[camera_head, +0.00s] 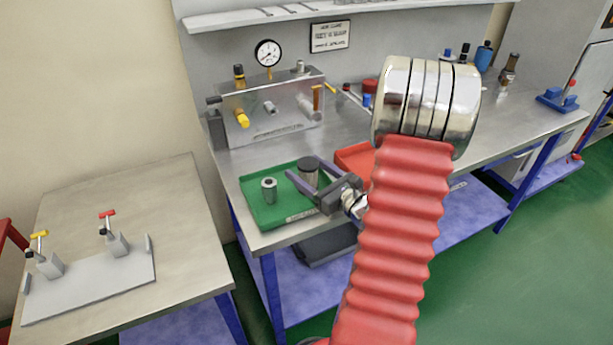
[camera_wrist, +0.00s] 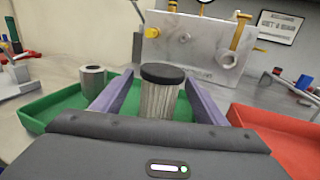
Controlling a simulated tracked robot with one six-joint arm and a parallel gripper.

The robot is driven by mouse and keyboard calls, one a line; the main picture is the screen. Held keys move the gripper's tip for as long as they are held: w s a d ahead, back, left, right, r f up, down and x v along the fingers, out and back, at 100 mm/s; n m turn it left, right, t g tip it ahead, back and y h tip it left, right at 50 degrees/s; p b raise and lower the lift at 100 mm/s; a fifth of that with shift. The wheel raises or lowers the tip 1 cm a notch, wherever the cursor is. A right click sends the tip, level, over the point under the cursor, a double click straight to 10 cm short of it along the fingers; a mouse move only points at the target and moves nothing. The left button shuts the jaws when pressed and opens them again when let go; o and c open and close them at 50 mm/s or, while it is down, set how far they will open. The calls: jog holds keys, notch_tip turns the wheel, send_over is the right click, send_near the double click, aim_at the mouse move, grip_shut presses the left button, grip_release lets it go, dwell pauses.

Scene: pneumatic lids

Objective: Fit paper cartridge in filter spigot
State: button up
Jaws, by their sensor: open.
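A pleated pale paper cartridge (camera_wrist: 159,98) with a black cap stands upright in the green tray (camera_wrist: 45,110). In the head view its dark top (camera_head: 308,164) shows beside my fingers. My gripper (camera_head: 303,167) is open; in the wrist view its two purple fingers (camera_wrist: 159,76) reach either side of the cartridge, with a gap on each side. The cartridge's lower end is hidden behind my gripper body. A grey metal panel (camera_head: 258,122) behind the tray carries several short fittings; I cannot tell which is the filter spigot.
A hollow metal cylinder (camera_head: 268,190) stands in the tray, left of the cartridge. A red tray (camera_head: 355,157) lies to the right. A gauge (camera_head: 268,53) hangs above the panel. A separate table at left holds a plate (camera_head: 90,285) with two valves.

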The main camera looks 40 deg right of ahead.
jog(key=shift+c, duration=0.2)
jog(key=c, duration=1.1)
jog(key=shift+r, duration=0.1)
jog(key=shift+r, duration=4.95)
